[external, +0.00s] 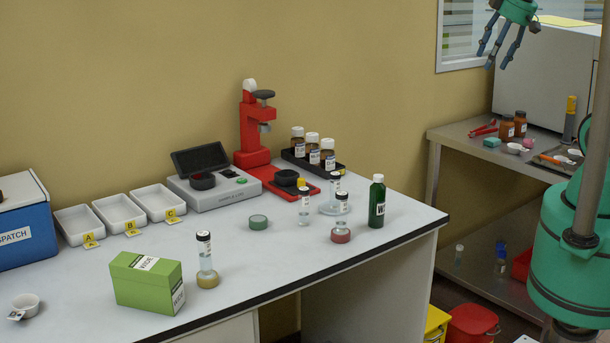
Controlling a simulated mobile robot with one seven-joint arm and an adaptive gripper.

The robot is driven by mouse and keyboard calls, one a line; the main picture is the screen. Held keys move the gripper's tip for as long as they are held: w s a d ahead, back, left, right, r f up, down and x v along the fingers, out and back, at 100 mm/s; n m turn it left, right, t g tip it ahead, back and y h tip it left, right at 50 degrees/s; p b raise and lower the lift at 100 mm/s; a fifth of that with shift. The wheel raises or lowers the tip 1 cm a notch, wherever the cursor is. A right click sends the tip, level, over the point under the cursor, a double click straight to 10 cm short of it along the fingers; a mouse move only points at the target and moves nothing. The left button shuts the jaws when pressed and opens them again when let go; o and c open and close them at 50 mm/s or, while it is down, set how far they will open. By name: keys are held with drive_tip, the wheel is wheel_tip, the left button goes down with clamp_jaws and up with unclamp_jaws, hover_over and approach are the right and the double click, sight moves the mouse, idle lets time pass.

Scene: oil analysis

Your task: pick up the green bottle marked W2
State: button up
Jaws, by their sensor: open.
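The green bottle (377,203) stands upright near the right end of the white bench (280,254). It has a white cap and a white label; a "W" reads on the label, but the rest is too small or turned away to tell. My gripper (497,54) is at the top right, open and empty, with its fingers pointing down. It is well above and to the right of the bottle, apart from it.
Sample vials (304,208) stand close left of the bottle, near a red-ringed base (341,235). Behind are a black rack of brown bottles (313,152) and a red press (253,130). A green box (146,283) lies front left. A steel side table (462,142) stands right.

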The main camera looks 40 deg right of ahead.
drive_tip(key=w+a+f+n+g, duration=0.2)
drive_tip(key=w+a+f+n, duration=0.1)
drive_tip(key=w+a+n, duration=0.35)
drive_tip(key=n+g+p, duration=0.1)
drive_tip(key=n+g, duration=0.2)
drive_tip(key=n, duration=1.7)
hover_over(379, 175)
drive_tip(key=shift+m+h, duration=0.25)
drive_tip(key=shift+h, duration=0.05)
wheel_tip(379, 175, down, 19)
drive_tip(key=shift+d+f, duration=0.1)
drive_tip(key=shift+a+f, duration=0.2)
drive_tip(key=shift+a, duration=0.05)
drive_tip(key=shift+f+b, duration=0.6)
drive_tip(key=shift+f, duration=3.7)
